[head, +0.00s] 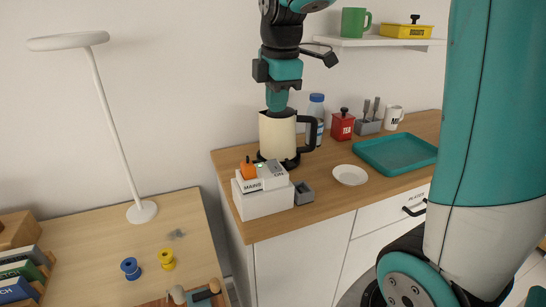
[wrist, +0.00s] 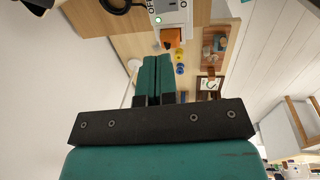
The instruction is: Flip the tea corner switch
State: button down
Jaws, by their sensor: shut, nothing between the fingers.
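A white box (head: 263,202) stands at the left end of the wooden counter. On top it carries an orange switch knob (head: 248,168), with a label reading MAINS below it, and a second plate beside it with a small green light (head: 260,166). In the wrist view the orange knob (wrist: 172,38) and the lit green light (wrist: 158,19) show just beyond my fingertips. My gripper (head: 277,107) is shut and empty, pointing down. In the head view it overlaps the top of the cream kettle (head: 277,138), higher than the box. Whether it touches the kettle I cannot tell.
A small grey block (head: 304,193) sits right of the box. A white plate (head: 350,175), teal tray (head: 398,153), red canister (head: 343,125) and blue-capped bottle (head: 316,108) stand on the counter. A lower desk with a white lamp (head: 142,211) is at left.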

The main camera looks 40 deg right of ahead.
aim_at(272, 163)
jog(key=f, duration=0.4)
jog(key=w+f, duration=0.1)
jog(key=f, duration=0.4)
jog(key=w+f, duration=0.1)
jog(key=f, duration=0.4)
jog(key=shift+d, duration=0.3)
jog(key=shift+r, duration=0.1)
jog(key=g+p, duration=0.1)
jog(key=p, duration=0.1)
jog(key=shift+w+p, duration=0.15)
jog(key=shift+p, duration=0.2)
jog(key=shift+f, duration=0.5)
